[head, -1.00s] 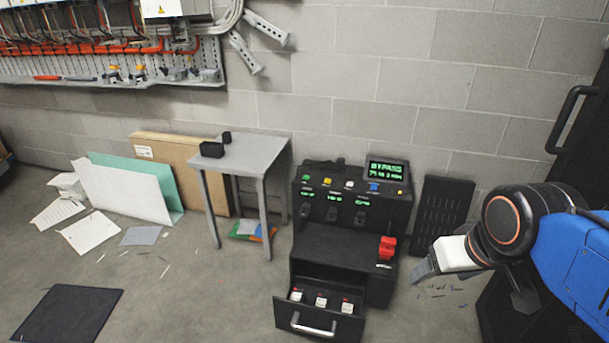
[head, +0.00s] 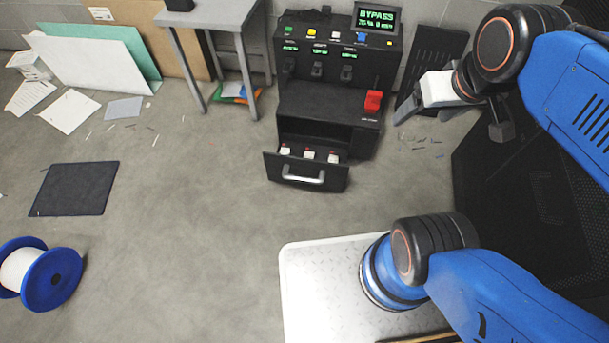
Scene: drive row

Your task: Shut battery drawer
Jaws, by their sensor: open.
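The battery drawer (head: 305,176) is pulled out from the bottom of a black control unit (head: 330,101). It has a pale bar handle on its front, and several white-topped batteries (head: 308,154) show inside. My gripper (head: 400,119) is to the right of the unit, above the floor and apart from the drawer. It is open, with nothing seen between its fingers; the fingers are small and seen from the side.
A red switch (head: 373,101) stands on the unit's right side. A small grey table (head: 212,14) is at its left. A dark mat (head: 75,189) and a blue cable spool (head: 48,281) lie at left. The floor before the drawer is clear.

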